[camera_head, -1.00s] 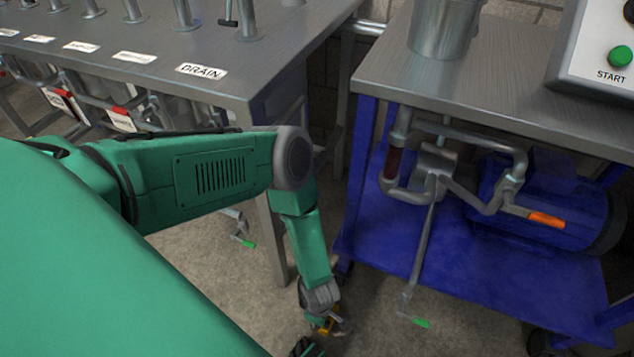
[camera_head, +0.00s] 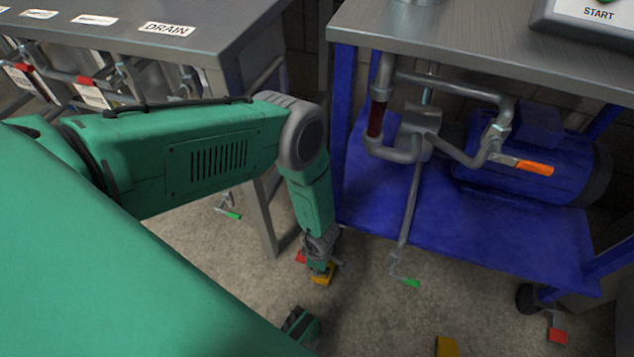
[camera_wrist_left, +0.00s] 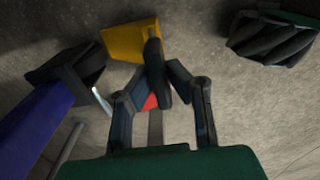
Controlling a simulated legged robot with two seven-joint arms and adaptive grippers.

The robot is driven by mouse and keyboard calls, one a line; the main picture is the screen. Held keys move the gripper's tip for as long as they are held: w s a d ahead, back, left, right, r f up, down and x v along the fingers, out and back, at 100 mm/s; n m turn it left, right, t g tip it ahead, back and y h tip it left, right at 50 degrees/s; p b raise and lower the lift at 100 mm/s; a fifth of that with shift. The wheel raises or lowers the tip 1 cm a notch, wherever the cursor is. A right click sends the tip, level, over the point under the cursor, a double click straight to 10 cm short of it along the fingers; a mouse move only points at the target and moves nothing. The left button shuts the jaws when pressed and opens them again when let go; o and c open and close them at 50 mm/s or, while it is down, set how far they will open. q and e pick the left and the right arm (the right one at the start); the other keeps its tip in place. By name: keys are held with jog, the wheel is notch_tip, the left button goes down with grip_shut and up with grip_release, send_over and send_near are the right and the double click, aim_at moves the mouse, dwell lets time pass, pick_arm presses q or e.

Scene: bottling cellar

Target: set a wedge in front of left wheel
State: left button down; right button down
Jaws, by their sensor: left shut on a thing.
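My left gripper (camera_head: 322,264) reaches down to the floor by the near left corner of the blue cart. It is shut on a yellow wedge (camera_head: 323,279). The wedge also shows beyond the fingertips in the left wrist view (camera_wrist_left: 125,40). The black left wheel (camera_wrist_left: 72,65) is beside the wedge there, apart from it in the picture; in the head view my gripper largely hides it. A red pedal (camera_head: 300,257) shows left of the gripper, and red shows between the fingers in the wrist view. Whether the wedge touches the floor cannot be told.
A second yellow wedge (camera_head: 447,346) lies on the floor at the bottom. The cart's right wheel (camera_head: 529,298) has a red pedal (camera_head: 558,335) near it. A drain pipe with a green handle (camera_head: 411,283) hangs in front of the cart. A steel bench (camera_head: 215,50) stands left.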

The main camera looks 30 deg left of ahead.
pick_arm(q)
jog(key=shift+w, duration=0.15)
jog(key=c, duration=1.5)
grip_release()
jog(key=shift+o, duration=0.2)
notch_tip(320, 180, up, 12)
